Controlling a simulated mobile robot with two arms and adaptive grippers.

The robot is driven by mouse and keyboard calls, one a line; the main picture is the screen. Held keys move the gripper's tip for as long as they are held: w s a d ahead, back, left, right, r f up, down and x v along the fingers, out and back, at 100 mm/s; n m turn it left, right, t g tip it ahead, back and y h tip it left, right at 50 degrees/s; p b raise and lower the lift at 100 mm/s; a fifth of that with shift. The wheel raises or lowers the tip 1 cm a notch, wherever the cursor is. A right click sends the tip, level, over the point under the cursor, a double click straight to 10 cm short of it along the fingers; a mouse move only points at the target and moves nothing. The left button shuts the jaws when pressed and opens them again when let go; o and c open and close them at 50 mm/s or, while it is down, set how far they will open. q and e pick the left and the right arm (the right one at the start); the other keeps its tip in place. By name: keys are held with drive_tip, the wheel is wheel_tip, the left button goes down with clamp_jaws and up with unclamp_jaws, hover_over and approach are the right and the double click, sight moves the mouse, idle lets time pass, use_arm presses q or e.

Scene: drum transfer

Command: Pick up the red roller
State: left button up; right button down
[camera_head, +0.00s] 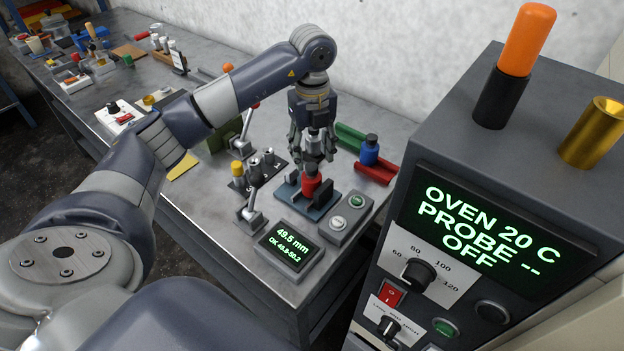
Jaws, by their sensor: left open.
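The red roller (311,186) stands in a small dark measuring fixture (291,195) on the bench. My left gripper (313,167) points straight down just above the roller. Its fingers are open, and its tips are close to the roller's top; I cannot tell whether they touch it. The gripper hides part of the roller's upper end. My right gripper is not in view.
A blue roller (369,150) stands by green (350,136) and red (377,174) rails. A display reading 49.5 mm (289,247) and a button box (346,213) sit in front. Pegs with a yellow cap (238,168) stand left. The oven box (480,190) blocks the right.

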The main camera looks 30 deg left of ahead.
sight(312, 167)
use_arm(q)
wheel_tip(312, 167, down, 3)
drive_tip(key=shift+a+r+p, duration=0.1)
drive_tip(key=shift+p, duration=0.8)
wheel_tip(312, 167, down, 2)
drive_tip(key=shift+f, duration=0.3)
drive_tip(key=shift+c, duration=1.3)
clamp_jaws()
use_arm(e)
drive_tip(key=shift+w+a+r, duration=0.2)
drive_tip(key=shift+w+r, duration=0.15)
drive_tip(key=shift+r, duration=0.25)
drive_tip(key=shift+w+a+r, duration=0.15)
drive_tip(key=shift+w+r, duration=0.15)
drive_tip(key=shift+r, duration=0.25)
